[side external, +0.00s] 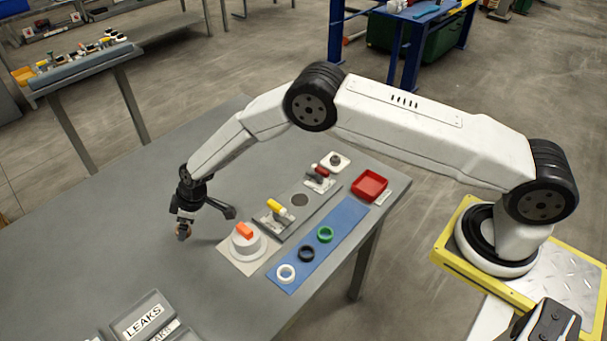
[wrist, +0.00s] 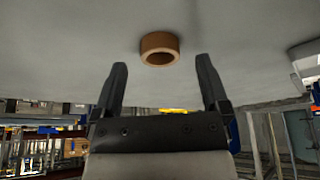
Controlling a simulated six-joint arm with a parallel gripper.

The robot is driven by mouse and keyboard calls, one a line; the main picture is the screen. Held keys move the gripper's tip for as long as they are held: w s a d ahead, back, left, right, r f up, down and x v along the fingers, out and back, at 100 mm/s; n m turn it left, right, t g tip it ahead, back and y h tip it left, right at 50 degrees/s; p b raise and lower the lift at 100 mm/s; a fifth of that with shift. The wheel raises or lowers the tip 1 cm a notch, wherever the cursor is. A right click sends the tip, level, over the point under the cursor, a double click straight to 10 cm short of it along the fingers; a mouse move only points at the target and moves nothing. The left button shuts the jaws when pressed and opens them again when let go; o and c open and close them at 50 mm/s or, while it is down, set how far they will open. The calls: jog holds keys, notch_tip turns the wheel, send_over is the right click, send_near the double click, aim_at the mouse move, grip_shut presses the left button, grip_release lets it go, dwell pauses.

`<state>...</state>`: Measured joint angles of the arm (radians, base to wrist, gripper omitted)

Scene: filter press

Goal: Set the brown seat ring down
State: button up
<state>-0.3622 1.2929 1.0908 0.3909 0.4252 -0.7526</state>
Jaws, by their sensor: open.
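The brown seat ring (wrist: 159,41) lies on the grey table top in the wrist view, where the table fills the upper part of the picture. Its round opening shows. My gripper (wrist: 161,62) is open, with one dark finger to each side of the ring in the picture and a clear gap on both sides. In the side view my gripper (side external: 183,229) is low over the left part of the table.
To the right, a white round piece (side external: 246,245) with an orange top stands on a pale plate. A blue mat (side external: 343,222) holds white, black and green rings. A red tray (side external: 369,184) lies beyond. LEAKS bins (side external: 143,318) stand in front. Table around my gripper is clear.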

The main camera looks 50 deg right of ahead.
jog(key=shift+x, duration=0.95)
grip_shut()
jog(key=shift+r, duration=0.25)
jog(key=shift+r, duration=1.45)
jog(key=s+d+r, duration=0.2)
jog(key=s+r, duration=0.2)
jog(key=s, duration=0.2)
jog(key=s+d+r, duration=0.2)
jog(key=s+r, duration=0.3)
jog(key=s, duration=0.2)
jog(key=shift+d+r, duration=0.35)
jog(key=shift+d, duration=0.05)
